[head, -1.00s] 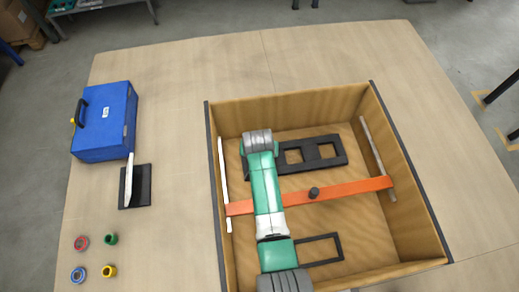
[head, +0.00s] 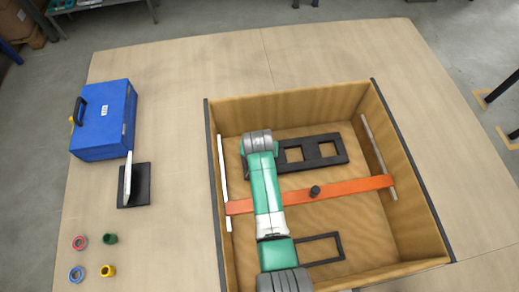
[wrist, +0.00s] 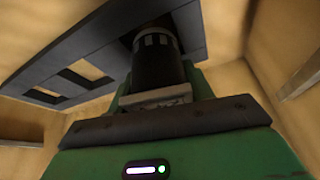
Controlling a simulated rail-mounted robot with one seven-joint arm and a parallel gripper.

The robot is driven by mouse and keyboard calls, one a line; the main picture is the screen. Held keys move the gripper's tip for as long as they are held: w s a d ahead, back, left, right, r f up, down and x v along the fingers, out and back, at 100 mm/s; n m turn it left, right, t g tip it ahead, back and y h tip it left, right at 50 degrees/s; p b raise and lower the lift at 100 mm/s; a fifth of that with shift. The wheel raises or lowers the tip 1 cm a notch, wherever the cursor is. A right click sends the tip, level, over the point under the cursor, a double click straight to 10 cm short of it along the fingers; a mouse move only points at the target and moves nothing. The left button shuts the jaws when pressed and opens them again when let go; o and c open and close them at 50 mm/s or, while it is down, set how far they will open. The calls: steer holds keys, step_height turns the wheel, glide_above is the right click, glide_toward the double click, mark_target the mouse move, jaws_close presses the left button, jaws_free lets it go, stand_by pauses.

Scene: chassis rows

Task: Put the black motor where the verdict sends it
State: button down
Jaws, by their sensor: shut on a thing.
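My gripper (wrist: 158,98) is shut on the black motor (wrist: 155,64), a dark cylinder with a lighter band of markings, in the wrist view. In the head view my arm hides the gripper and motor. The motor is at the end of a black plate with square openings (wrist: 58,62), overlapping it in the picture; I cannot tell whether it sits in an opening. The plate also shows inside the wooden box in the head view (head: 311,153). No readable verdict shows; a thin white panel (head: 128,176) on a black base (head: 140,186) is seen nearly edge-on.
The open wooden box (head: 290,105) has high walls. An orange bar (head: 355,187) with a black knob (head: 315,191) crosses it, and a thin black frame (head: 339,246) lies nearer. A blue case (head: 104,125) and several small coloured rings stand left. Table beyond the box is clear.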

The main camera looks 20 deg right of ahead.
steer(key=shift+f+b, duration=0.7)
steer(key=shift+f, duration=0.2)
steer(key=c, duration=0.5)
jaws_free()
steer(key=shift+w, duration=0.1)
steer(key=p+v, duration=0.3)
steer(key=v, duration=0.5)
steer(key=shift+d, duration=0.1)
